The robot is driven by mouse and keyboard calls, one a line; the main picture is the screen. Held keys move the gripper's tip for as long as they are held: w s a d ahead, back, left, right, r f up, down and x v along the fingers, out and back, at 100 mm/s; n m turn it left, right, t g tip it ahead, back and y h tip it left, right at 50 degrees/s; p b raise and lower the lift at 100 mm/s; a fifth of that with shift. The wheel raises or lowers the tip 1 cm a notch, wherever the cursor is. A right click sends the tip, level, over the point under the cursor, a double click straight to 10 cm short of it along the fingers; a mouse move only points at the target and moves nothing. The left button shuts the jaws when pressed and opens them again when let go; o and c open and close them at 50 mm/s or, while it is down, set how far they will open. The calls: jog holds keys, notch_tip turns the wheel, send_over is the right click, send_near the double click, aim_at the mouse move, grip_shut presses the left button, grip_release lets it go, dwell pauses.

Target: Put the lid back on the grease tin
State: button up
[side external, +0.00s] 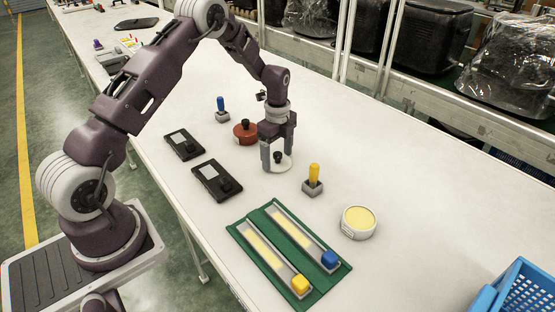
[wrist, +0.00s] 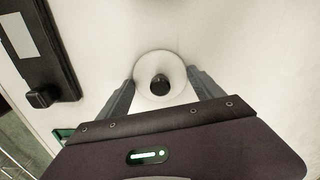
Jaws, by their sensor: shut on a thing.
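The round white lid (side external: 284,167) with a black knob is between the fingers of my gripper (side external: 277,160), at or just above the table top. The open grease tin (side external: 358,223), a low white round tin with pale yellow content, stands on the table to the right and nearer the camera. It is not in the wrist view.
A red-brown round pot (side external: 245,132) with a black knob stands just behind my gripper. A yellow-handled tool (side external: 313,180) on a grey block stands between lid and tin. A green mat (side external: 251,246) lies in front, and a blue crate (side external: 520,290) at lower right.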

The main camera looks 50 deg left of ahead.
notch_tip(320, 180, up, 16)
send_over(359, 218)
notch_tip(359, 218, down, 5)
jog(key=shift+f, duration=3.55)
jog(key=shift+f, duration=0.15)
jog(key=o, duration=1.4)
jog(key=shift+c, duration=0.2)
